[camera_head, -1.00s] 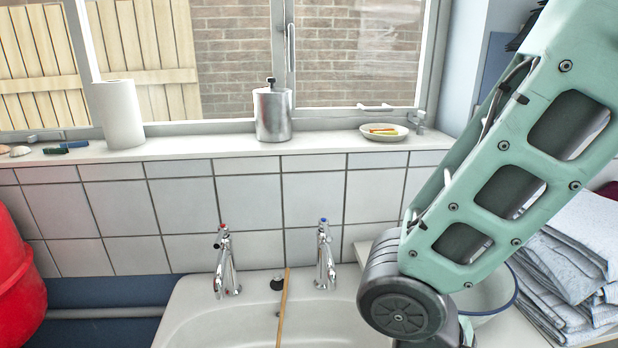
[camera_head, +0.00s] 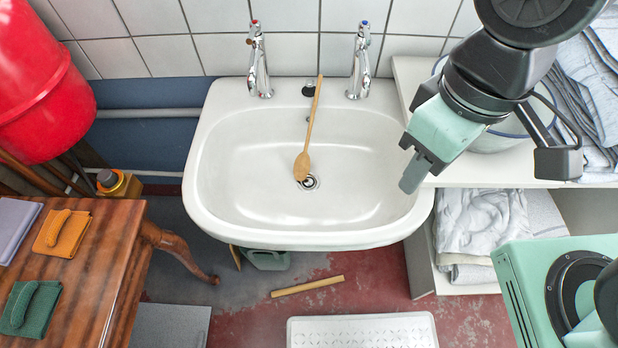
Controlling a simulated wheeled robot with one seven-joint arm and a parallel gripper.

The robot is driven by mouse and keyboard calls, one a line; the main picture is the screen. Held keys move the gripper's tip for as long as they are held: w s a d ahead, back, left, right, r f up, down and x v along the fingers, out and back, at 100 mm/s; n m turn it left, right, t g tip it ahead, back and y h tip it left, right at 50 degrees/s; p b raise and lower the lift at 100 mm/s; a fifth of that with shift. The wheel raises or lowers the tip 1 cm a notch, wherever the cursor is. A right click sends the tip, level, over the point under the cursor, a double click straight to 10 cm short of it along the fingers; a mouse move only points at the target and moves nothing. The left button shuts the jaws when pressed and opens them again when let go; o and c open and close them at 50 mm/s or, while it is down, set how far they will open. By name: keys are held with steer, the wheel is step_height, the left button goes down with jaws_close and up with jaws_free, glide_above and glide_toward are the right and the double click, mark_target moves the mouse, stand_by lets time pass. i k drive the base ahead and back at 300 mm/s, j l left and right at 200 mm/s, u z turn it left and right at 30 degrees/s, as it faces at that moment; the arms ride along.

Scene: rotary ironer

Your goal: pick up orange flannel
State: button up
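The orange flannel (camera_head: 70,238) lies folded on the brown wooden table (camera_head: 112,262) at the left, with a rolled piece of the same cloth on top. My gripper (camera_head: 412,172) hangs over the right rim of the sink, pointing down and left, well to the right of the flannel. Its fingertips overlap in this view, so I cannot tell whether they are apart. I see nothing held in it.
A green cloth (camera_head: 30,308) and a grey-purple cloth (camera_head: 12,228) lie beside the orange flannel. The white sink (camera_head: 230,165), with a wooden spoon (camera_head: 308,135) in it, stands between table and gripper. A red container (camera_head: 40,85) hangs behind the table. A white tray (camera_head: 362,330) lies in front.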

mark_target(61, 234)
steer(key=u, duration=2.05)
steer(key=i+j+u, duration=0.1)
steer(key=i+j, duration=0.15)
steer(key=i+j+u, duration=0.1)
steer(key=i, duration=0.3)
steer(key=j, duration=0.1)
